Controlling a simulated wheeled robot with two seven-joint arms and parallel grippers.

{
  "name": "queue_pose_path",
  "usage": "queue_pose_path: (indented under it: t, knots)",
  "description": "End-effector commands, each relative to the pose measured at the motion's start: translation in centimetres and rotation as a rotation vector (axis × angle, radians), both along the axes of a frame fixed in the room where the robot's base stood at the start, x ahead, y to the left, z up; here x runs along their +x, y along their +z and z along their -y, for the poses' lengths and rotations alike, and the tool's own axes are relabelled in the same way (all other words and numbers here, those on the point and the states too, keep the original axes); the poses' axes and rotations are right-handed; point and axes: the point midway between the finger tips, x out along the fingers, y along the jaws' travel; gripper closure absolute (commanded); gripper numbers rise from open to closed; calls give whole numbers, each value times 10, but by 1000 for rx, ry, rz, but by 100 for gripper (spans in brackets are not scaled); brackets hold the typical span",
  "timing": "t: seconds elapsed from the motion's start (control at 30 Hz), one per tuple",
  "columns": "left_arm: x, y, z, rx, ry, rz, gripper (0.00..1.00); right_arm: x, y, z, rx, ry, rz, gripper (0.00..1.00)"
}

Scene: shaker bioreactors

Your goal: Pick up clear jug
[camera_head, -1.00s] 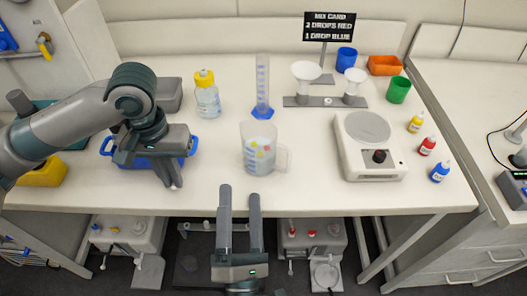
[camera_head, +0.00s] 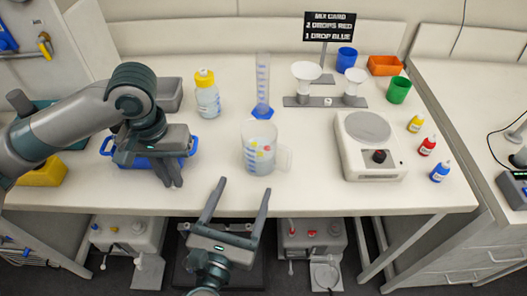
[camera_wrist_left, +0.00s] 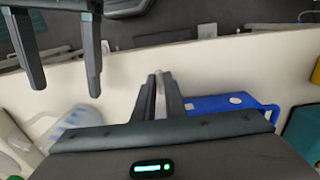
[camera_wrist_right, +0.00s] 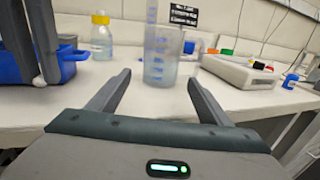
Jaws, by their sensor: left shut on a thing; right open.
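The clear jug (camera_head: 258,135) stands upright on the bench near its front edge, with its handle to the right. It has coloured spots low down and seems to hold some liquid. It also shows in the right wrist view (camera_wrist_right: 160,68), ahead of and between the open fingers. My right gripper (camera_head: 244,186) is open and empty, in front of the jug and apart from it. My left gripper (camera_head: 174,184) points down left of the jug, by the blue tray (camera_head: 110,147). It is shut on a small pale thing (camera_wrist_left: 160,80), mostly hidden between the fingers.
Behind the jug stands a measuring cylinder (camera_head: 262,85), with a yellow-capped bottle (camera_head: 207,97) to its left. A scale-like device (camera_head: 369,150) is on the right, beside small dropper bottles (camera_head: 427,146). Bench space between the jug and device is clear.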

Motion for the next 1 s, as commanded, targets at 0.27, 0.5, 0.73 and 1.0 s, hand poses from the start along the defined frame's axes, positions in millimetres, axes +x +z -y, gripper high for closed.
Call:
queue_pose_path:
  t: [0.27,0.5,0.73,1.0]
  knots:
    - [0,0,0,0,0,0,100,0,-1,0,-21,-6,-14,28]
    - [0,0,0,0,0,0,100,3,-1,1,-21,-6,-12,28]
    - [0,0,0,0,0,0,100,27,0,8,-22,-7,-10,28]
    - [0,0,0,0,0,0,100,60,0,18,-21,-6,-11,28]
